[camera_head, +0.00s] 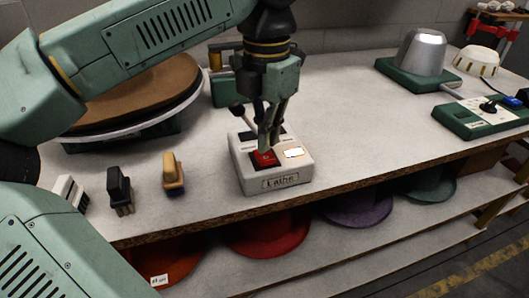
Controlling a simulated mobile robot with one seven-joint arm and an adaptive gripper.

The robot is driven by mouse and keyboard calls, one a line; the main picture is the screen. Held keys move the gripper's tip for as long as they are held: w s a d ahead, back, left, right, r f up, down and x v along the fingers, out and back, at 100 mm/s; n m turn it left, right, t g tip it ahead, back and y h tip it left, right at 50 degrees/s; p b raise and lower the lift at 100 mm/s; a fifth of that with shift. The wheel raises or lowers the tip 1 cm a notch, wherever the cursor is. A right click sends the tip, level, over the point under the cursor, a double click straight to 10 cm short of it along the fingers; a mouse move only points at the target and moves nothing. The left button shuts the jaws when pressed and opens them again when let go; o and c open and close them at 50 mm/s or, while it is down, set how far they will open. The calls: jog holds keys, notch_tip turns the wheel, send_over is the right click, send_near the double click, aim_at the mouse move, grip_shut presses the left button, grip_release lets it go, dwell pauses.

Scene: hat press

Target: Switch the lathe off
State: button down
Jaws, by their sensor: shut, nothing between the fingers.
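A pale switch box (301,172) with a "Lathe" label (280,181) on its front sits near the front edge of the bench. A red button (264,159) is on its top, towards the front. A bright lit panel (294,152) glows to the right of the button. My gripper (267,150) points down over the box with its fingers closed and empty. The fingertips are at the red button and hide part of it. I cannot tell whether they touch it. Dark parts on the back of the box are partly hidden by the fingers.
Two brushes, one black (119,186) and one tan (172,172), stand left of the box. A round brown-topped turntable (140,90) is behind them. A grey metal form (421,50) and a green-and-white socket unit (482,116) are at right. Hats (265,235) lie on the lower shelf.

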aim_at(266, 157)
jog(key=shift+f+b, duration=1.1)
jog(key=shift+f, duration=0.45)
dwell(0.4)
jog(key=shift+r, duration=0.2)
notch_tip(266, 157, up, 7)
jog(key=p, duration=0.6)
jog(key=shift+f, duration=0.1)
dwell(0.4)
